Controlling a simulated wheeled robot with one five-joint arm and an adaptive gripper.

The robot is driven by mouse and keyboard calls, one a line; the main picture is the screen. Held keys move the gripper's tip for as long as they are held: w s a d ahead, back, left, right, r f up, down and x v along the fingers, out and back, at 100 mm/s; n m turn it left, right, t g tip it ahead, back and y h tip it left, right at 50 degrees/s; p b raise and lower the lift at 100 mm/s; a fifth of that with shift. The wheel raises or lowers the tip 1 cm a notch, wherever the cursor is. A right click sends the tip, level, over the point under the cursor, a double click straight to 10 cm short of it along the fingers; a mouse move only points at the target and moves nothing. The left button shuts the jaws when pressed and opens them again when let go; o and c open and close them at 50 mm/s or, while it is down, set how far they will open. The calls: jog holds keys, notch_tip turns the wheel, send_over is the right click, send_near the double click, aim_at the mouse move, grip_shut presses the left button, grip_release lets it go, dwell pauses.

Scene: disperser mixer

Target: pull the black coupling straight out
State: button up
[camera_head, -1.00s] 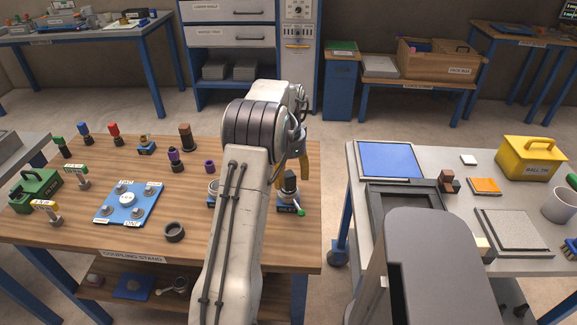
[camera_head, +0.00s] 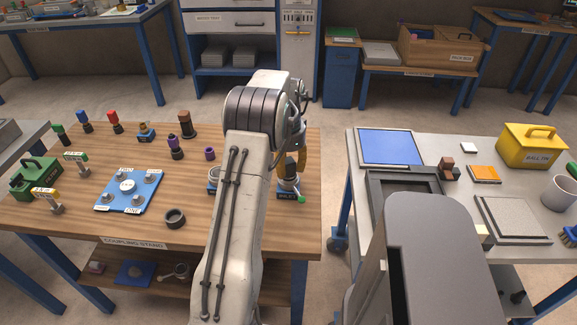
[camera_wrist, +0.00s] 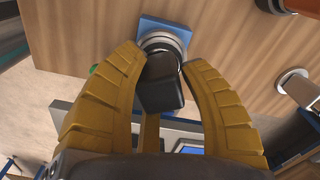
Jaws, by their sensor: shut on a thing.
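The black coupling (camera_wrist: 160,88) is a dark block with rounded edges, seen in the wrist view between my two yellow fingers. My gripper (camera_wrist: 163,60) is shut on it, one finger on each side. Just beyond the coupling is a round metal socket (camera_wrist: 162,42) on a blue base (camera_wrist: 174,27). The coupling lines up with the socket; I cannot tell whether it is still seated or clear of it. In the head view the blue base (camera_head: 287,197) stands near the table's right edge, and my gripper (camera_head: 298,162) is above it, partly hiding the coupling.
A green-tipped lever (camera_head: 302,198) sticks out beside the base. A second round metal fitting (camera_head: 213,175) stands to the left, partly behind my arm. A blue plate (camera_head: 128,193), a dark ring (camera_head: 175,218) and several plugs stand farther left. A grey table (camera_head: 459,145) is to the right.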

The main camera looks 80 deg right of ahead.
jog(key=c, duration=0.6)
jog(key=o, duration=1.2)
jog(key=shift+r, duration=0.15)
jog(key=shift+r, duration=3.5)
